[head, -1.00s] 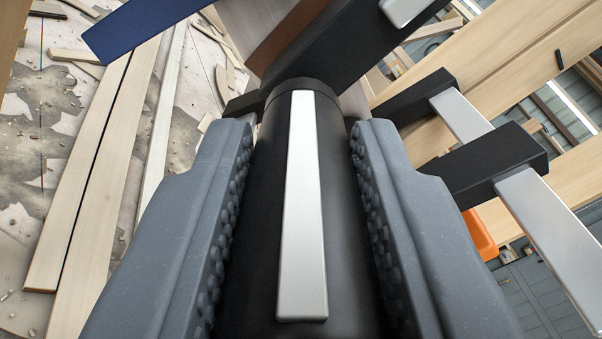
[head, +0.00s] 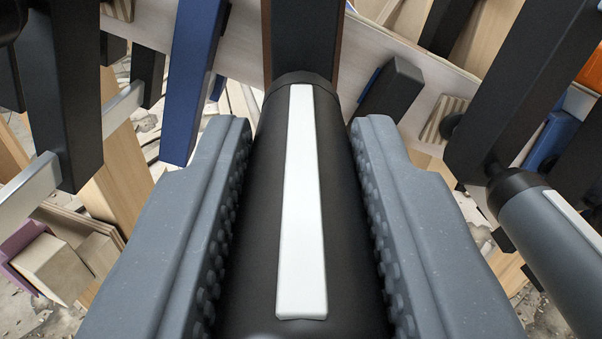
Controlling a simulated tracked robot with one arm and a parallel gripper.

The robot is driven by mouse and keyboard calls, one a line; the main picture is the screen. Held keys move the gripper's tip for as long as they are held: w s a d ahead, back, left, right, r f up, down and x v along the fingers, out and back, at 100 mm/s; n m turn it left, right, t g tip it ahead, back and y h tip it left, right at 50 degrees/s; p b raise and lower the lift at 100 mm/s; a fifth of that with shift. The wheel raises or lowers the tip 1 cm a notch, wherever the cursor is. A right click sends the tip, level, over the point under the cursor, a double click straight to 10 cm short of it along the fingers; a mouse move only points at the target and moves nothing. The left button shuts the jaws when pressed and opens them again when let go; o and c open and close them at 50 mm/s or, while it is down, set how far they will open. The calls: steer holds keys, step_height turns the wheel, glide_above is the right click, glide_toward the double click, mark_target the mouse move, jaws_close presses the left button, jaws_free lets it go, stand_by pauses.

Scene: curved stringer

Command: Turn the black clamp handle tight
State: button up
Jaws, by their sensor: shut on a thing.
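The black clamp handle (head: 259,230) is a thick black cylinder with a white stripe along its upper face. It points from the bottom middle of the head view up toward the clamp's dark arm (head: 305,38). My gripper (head: 302,130) is shut on the handle, with one grey studded jaw along each side of it. The handle's near end is cut off by the bottom of the picture. The clamp's screw is hidden behind the handle and arm.
A second clamp with a grey handle (head: 556,250) stands close at the right. A blue bar (head: 194,80) and a dark clamp arm (head: 65,95) with a metal bar (head: 118,108) are at the left. Pale wood (head: 240,42) runs behind. Wood offcuts (head: 62,268) lie lower left.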

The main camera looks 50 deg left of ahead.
steer(key=shift+m, duration=0.3)
steer(key=o, duration=1)
steer(key=b+v, duration=0.1)
steer(key=v, duration=1.2)
steer(key=shift+s+d, duration=0.2)
steer(key=shift+d, duration=0.15)
steer(key=shift+f, duration=0.1)
